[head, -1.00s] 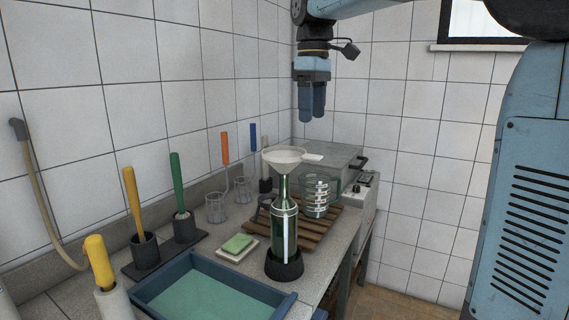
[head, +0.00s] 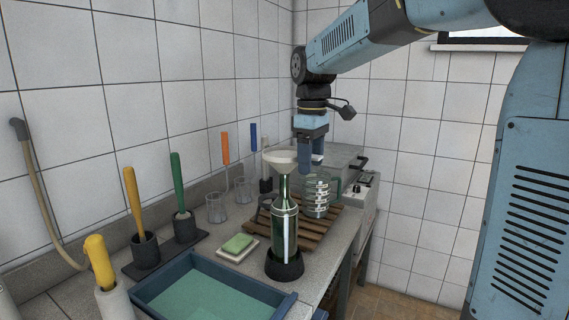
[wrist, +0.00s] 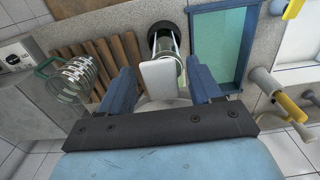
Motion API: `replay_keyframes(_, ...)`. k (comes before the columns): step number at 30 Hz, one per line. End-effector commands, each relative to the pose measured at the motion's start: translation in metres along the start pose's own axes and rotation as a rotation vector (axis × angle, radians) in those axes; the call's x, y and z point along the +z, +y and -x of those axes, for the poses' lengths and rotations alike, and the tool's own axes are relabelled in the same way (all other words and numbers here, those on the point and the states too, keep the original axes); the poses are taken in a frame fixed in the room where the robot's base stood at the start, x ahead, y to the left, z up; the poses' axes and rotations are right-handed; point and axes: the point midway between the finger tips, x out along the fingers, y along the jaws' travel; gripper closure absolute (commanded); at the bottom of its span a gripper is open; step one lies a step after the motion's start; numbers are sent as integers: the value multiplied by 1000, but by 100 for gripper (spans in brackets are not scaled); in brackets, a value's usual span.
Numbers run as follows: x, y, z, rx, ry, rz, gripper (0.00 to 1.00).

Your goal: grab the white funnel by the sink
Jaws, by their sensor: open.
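The white funnel (head: 281,157) sits upright in the neck of a green bottle (head: 284,232), beside the blue sink (head: 277,309). In the wrist view a flat white tab (wrist: 158,80) shows between my fingers, with a pale part of the funnel just below it. My gripper (head: 309,170) is open, pointing down at the funnel's right side, close to its rim. In the wrist view the gripper (wrist: 160,72) has one finger on each side of the tab. I cannot tell whether either finger touches it. The funnel's far side is partly hidden by my gripper.
A glass jug (head: 318,196) stands on a wooden slatted rack (head: 318,224) just right of the bottle. A soap dish with green soap (head: 237,243), brushes in holders and glass beakers (head: 216,207) line the counter. Tiled walls close off the left and back.

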Motion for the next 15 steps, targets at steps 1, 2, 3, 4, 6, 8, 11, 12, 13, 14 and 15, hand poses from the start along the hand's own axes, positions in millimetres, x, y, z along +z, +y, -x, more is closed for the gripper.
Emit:
replay_keyframes(1,0,0,-7,-1,-1,0,36)
replay_keyframes(2,0,0,-10,0,-1,0,36)
replay_keyframes(3,0,0,-13,-1,-1,0,36)
replay_keyframes(4,0,0,-15,-1,-1,0,36)
replay_keyframes(6,0,0,-18,0,0,0,36)
replay_keyframes(8,0,0,-19,1,1,0,36)
replay_keyframes(11,0,0,-19,1,1,0,36)
replay_keyframes(12,0,0,-19,1,1,0,36)
replay_keyframes(13,0,0,-19,1,1,0,36)
replay_keyframes(14,0,0,-19,1,1,0,39)
replay_keyframes(15,0,0,-19,1,1,0,43)
